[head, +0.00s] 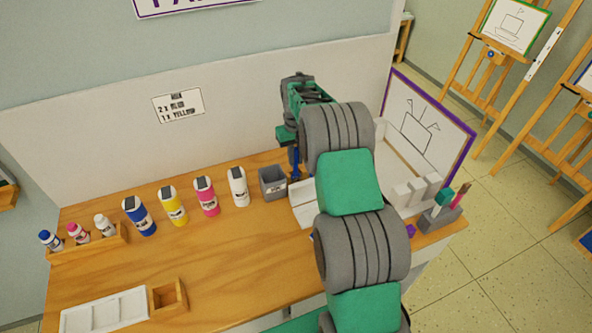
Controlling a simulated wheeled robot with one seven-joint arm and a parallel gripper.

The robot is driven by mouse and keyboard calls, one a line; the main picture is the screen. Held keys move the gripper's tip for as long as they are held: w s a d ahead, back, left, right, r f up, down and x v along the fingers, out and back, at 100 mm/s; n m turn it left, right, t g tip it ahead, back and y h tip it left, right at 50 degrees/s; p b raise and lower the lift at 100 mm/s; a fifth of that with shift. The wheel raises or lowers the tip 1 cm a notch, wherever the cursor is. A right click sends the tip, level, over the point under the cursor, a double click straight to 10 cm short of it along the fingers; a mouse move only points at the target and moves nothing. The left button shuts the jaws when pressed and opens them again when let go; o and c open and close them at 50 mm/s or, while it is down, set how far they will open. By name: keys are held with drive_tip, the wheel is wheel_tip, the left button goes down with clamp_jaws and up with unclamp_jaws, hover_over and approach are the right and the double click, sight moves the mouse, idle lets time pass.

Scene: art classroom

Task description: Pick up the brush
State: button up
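My gripper (289,140) is at the back of the table, above and just right of a grey square cup (272,182). It is seen from behind, partly covered by my arm, and its fingers cannot be made out. A narrow dark blue upright thing (295,163) shows right below it, beside the cup; I cannot tell whether this is a brush or part of the gripper. A grey holder (438,219) at the table's right end carries a green-tipped item (444,196) and a thin brown-red stick (463,192), which may be a brush.
Large blue (139,216), yellow (173,206), pink (206,196) and white (238,187) bottles line the table left of the cup. A wooden rack (90,242) holds small bottles. A white tray (105,312) and wooden box (168,296) are front left. A purple-framed drawing (425,127) stands behind right.

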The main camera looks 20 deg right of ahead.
clamp_jaws()
wheel_tip(320, 180, up, 10)
drive_tip(key=shift+f+b, duration=0.15)
drive_tip(key=shift+b, duration=1)
drive_tip(key=shift+r, duration=0.2)
